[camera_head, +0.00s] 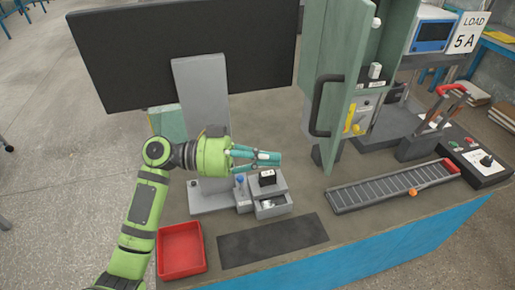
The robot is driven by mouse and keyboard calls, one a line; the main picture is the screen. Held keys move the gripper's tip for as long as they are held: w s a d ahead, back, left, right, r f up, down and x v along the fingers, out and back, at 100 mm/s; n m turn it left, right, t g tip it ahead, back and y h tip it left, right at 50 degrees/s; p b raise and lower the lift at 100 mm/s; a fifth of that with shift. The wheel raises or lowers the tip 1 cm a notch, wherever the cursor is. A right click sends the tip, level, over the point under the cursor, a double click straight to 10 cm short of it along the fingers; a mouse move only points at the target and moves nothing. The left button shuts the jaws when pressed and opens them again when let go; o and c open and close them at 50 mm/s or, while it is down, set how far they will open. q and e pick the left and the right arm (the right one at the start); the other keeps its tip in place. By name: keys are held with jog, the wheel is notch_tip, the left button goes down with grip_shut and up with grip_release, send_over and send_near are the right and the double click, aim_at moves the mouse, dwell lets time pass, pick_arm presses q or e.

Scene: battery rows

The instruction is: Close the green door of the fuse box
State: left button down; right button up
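The fuse box (395,45) stands at the back right of the table. Its green door (350,75) stands open towards me, with a dark bar handle (319,105) on its left face. Switches and a yellow part show inside the box. My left gripper (278,158) is left of the door, above a small grey holder, and points right. It is apart from the door and handle. Its fingers look close together, but I cannot tell whether they are shut or hold anything. My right gripper is not in view.
A monitor (150,50) on a grey stand is behind my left arm. The small grey holder (275,208), a red tray (180,250) and a dark mat (270,241) are in front. A grey slotted rack (395,187) lies right, beside a control box (487,165) and a red-handled frame (452,91).

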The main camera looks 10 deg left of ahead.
pick_arm(q)
jog(key=w+d+p, duration=0.1)
jog(key=d+p, duration=0.3)
jog(key=d, duration=0.5)
jog(key=shift+w, duration=0.35)
